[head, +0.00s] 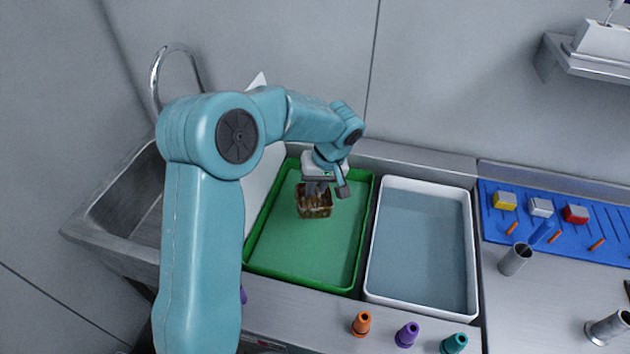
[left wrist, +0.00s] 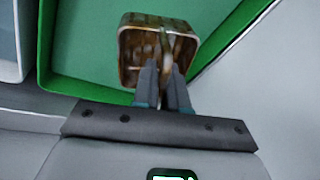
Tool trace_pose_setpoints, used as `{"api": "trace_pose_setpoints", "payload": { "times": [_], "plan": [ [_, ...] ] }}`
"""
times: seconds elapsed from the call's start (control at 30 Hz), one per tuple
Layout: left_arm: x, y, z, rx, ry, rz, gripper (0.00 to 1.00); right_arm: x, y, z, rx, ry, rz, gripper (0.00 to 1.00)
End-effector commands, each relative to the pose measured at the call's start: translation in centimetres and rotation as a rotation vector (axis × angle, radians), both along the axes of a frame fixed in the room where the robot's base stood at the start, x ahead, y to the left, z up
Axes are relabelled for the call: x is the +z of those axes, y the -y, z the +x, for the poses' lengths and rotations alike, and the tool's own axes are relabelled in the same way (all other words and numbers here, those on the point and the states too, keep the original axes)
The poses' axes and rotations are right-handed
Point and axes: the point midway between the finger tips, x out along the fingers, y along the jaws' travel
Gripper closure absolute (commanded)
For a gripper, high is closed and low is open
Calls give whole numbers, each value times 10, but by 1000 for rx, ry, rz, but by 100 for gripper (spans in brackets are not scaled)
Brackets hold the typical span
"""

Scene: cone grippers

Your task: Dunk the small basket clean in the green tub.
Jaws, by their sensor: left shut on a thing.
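The small basket (head: 314,205) is brown and stained, with a squarish open top. My left gripper (head: 318,188) is shut on it and holds it over the back middle of the green tub (head: 268,262). The left wrist view shows the gripper's dark fingers (left wrist: 163,88) closed on the basket's raised handle, with the basket (left wrist: 140,32) beyond the fingertips. The tub holds a flat green-tinted surface. I cannot tell whether the basket's bottom touches it. My right gripper is not in view.
A white tub (head: 422,250) of greyish liquid stands right of the green one. A steel sink (head: 125,212) with a faucet is at left. Orange, purple and teal cone-shaped pieces (head: 407,334) line the front edge. A blue mat (head: 560,245) with small blocks and a steel cup (head: 514,260) are at right.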

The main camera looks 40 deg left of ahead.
Motion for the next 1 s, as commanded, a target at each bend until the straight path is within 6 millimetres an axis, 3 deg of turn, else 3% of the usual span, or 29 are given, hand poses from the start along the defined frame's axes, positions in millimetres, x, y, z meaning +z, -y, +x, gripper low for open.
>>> {"api": "trace_pose_setpoints", "payload": {
  "times": [1.0],
  "plan": [
    [-114,-3,2,-1,0,0,100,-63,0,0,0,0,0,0]
  ]
}}
